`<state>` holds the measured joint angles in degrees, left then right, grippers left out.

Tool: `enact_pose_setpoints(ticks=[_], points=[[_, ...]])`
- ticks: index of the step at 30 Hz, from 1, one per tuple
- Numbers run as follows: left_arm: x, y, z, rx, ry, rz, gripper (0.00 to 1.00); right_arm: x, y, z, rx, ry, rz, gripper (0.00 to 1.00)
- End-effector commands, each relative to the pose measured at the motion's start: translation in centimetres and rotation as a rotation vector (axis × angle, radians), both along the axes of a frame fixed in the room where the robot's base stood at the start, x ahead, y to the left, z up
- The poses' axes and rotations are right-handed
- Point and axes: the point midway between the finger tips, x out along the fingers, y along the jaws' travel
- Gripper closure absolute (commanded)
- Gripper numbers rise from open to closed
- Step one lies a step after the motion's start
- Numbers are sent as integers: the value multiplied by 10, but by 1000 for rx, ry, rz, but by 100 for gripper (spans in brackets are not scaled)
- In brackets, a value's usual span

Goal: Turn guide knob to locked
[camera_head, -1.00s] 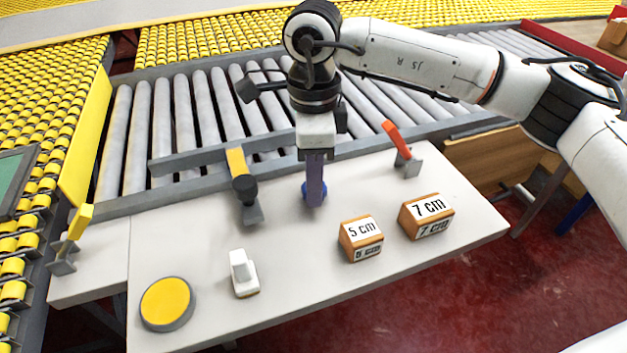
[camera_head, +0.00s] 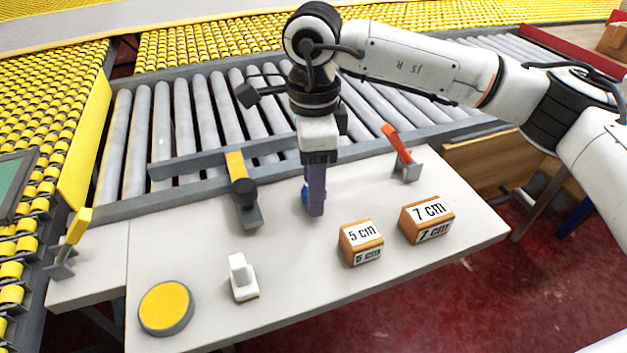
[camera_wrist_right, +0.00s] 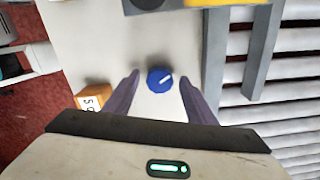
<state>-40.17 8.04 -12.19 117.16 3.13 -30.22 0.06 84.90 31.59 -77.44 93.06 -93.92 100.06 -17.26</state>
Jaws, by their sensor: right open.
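The blue guide knob (camera_head: 304,196) sits on the pale worktable, mostly hidden behind my right gripper's fingers in the head view. In the right wrist view the round blue knob (camera_wrist_right: 159,80) shows fully, with a white mark on its top that lies at a slant. My right gripper (camera_head: 315,211) points down at the knob with its purple fingers. In the wrist view the fingers are open, one on each side of the knob, with a gap on both sides. Fingertip height relative to the knob is hard to tell. My left gripper is not in view.
A yellow-and-grey device with a black knob (camera_head: 243,190) stands left of my gripper. A white block (camera_head: 242,277), a yellow button (camera_head: 166,306), a 5 cm block (camera_head: 361,242), a 7 cm block (camera_head: 427,218) and an orange lever (camera_head: 396,143) are around. Rollers (camera_head: 200,120) lie behind.

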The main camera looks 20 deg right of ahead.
Motion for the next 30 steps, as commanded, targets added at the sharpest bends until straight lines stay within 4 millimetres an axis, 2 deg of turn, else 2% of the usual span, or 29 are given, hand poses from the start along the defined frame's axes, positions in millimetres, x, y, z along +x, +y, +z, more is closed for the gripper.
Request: enact_pose_setpoints(ticks=[4, 7, 15, 21, 30], points=[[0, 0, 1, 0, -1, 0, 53, 0, 0, 2, 1, 0, -1, 50], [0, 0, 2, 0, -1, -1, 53, 0, 0, 13, 1, -1, -1, 50], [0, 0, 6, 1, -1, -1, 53, 1, 0, 66, 1, -3, -1, 50], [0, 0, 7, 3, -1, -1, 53, 0, 0, 95, 0, -1, 0, 50], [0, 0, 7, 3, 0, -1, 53, 0, 0, 103, 0, 0, 0, 50]])
